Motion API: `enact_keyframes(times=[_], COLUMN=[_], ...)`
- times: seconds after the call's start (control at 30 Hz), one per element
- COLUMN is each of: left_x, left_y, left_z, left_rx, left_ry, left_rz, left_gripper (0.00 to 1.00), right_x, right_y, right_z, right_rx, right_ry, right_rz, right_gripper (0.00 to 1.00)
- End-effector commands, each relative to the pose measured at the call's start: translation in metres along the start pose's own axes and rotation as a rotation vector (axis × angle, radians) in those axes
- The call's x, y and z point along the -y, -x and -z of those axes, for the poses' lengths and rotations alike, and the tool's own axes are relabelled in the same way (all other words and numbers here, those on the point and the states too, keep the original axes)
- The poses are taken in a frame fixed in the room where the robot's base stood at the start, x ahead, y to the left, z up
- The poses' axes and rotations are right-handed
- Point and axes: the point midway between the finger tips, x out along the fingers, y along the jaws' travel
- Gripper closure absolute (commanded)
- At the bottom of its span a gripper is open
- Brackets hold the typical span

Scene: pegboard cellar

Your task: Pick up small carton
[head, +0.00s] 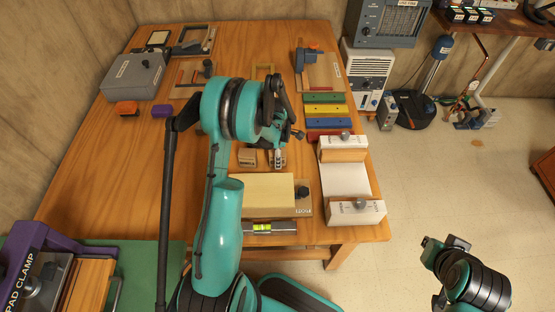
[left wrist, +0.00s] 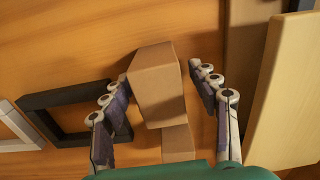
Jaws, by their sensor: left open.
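Two small brown cartons stand on the wooden table: one (head: 247,157) shows left of my left gripper (head: 278,156), the other beneath its fingers. In the left wrist view one carton (left wrist: 155,75) lies between the open fingers of my left gripper (left wrist: 158,85). A gap shows at the right finger; the left fingertip is close to the carton's side, and touching cannot be told. The second carton (left wrist: 178,143) is partly hidden behind the first and the wrist. My right gripper (head: 445,243) hangs over the floor at the right, away from the table; its finger gap is unclear.
A pale wooden board (head: 268,189) lies close in front of the cartons. A white tray-like holder (head: 347,180) and coloured bars (head: 326,110) stand to the right. A dark square frame (left wrist: 65,110) lies left of the cartons in the wrist view. The table's left middle is clear.

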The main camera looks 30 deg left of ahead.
Motion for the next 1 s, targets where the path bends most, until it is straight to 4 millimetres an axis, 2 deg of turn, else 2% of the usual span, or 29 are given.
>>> enact_keyframes(times=[0.2,0.4,0.43,0.77,1.0], left_x=[0.0,0.0,0.0,0.0,0.0], left_y=[-0.001,-0.001,-0.001,0.001,0.025], left_z=[0.0,0.0,0.0,0.0,0.0], left_rx=[0.0,0.0,0.0,0.0,0.0], left_ry=[-0.001,-0.001,-0.001,-0.001,-0.001], left_rz=[0.0,0.0,0.0,0.0,0.0], left_gripper=[0.4,0.92,0.96,0.96,0.96], right_x=[0.0,0.0,0.0,0.0,0.0], right_y=[0.0,0.0,0.0,0.001,0.011], right_z=[0.0,0.0,0.0,0.001,0.008], right_rx=[0.0,0.0,0.0,0.0,0.0], right_ry=[0.0,0.0,0.0,0.0,0.0], right_rz=[0.0,0.0,0.0,0.0,0.0], right_gripper=[1.0,1.0,1.0,1.0,1.0])
